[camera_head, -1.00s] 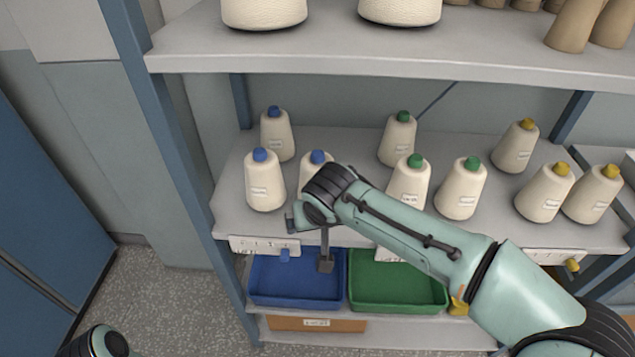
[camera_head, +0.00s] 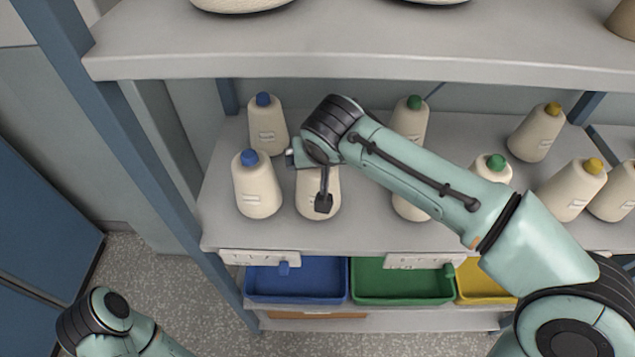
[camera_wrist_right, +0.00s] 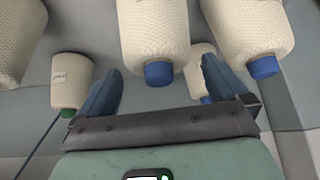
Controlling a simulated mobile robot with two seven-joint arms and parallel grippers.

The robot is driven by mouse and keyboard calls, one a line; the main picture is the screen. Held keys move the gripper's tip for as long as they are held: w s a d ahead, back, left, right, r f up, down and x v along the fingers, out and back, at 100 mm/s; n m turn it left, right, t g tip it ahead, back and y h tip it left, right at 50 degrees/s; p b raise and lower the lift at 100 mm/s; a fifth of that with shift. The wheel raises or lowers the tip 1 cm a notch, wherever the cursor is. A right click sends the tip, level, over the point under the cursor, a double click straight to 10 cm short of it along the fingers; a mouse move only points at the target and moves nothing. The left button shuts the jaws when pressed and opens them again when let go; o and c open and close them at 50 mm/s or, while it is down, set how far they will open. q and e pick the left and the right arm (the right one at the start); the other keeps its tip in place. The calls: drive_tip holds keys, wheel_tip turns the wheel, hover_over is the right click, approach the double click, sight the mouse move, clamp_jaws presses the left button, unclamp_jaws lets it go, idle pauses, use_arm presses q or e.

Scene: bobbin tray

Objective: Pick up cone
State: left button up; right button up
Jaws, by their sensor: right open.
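Cream cones stand upright on the middle shelf. Two blue-tipped cones, a front one (camera_head: 257,190) and a back one (camera_head: 268,125), are left of my right gripper (camera_head: 322,200). Another cone (camera_head: 306,203) is partly hidden behind the gripper, its tip covered by my wrist. In the right wrist view, inverted, my right gripper (camera_wrist_right: 165,88) is open and empty. A blue-tipped cone (camera_wrist_right: 153,30) lies ahead between its fingers, with a second blue-tipped cone (camera_wrist_right: 245,30) to the right. Contact cannot be told. My left arm shows at the lower left, its gripper out of view.
Green-tipped cones (camera_head: 409,120) and yellow-tipped cones (camera_head: 537,133) stand to the right, some behind my arm. An upper shelf (camera_head: 350,62) overhangs. Blue (camera_head: 297,298), green (camera_head: 402,299) and yellow (camera_head: 483,294) bins sit below. A blue post (camera_head: 165,190) stands at left.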

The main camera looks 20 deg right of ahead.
drive_tip(key=x, duration=0.5)
drive_tip(key=shift+d, duration=0.1)
drive_tip(key=shift+r, duration=0.1)
drive_tip(key=c, duration=1.4)
